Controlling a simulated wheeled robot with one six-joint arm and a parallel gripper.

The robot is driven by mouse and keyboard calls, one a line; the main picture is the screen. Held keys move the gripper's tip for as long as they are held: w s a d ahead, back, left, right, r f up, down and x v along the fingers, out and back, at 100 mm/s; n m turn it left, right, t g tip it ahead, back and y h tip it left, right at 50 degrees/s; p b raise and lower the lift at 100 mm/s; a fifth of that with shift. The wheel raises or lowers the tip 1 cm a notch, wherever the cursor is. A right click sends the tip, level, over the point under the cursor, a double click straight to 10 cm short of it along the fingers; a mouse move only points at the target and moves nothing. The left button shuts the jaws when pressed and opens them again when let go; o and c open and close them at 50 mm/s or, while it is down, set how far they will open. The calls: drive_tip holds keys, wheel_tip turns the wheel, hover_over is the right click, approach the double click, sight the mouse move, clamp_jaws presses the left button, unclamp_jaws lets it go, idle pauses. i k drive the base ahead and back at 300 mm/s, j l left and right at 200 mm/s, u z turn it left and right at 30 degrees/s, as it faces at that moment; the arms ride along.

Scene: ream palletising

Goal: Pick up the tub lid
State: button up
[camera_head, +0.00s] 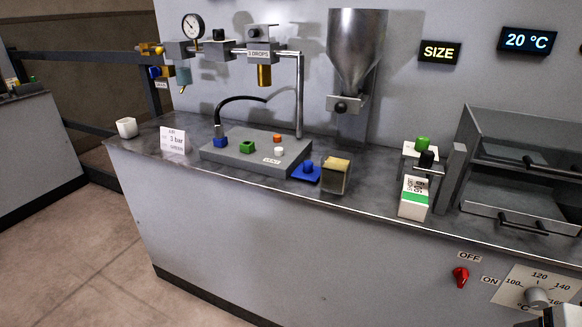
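A blue square lid with a round knob (306,172) lies flat on the dark counter, at the right front corner of the grey block. It looks like the tub lid. Just right of it stands a small square tub (335,178) with clear or grey walls and a tan top or filling. The two are very close; I cannot tell whether they touch. The fingers of my gripper are not seen. A white and dark piece at the bottom right corner may be part of my arm.
The grey block (250,158) carries coloured pieces and a bent black tube. A white carton with a green band (414,198) stands right of the tub. A metal hopper (357,60) hangs behind. A white cup (126,127) stands at the left end. Counter between tub and carton is clear.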

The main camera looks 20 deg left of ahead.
sight(307, 171)
drive_tip(key=u, duration=1)
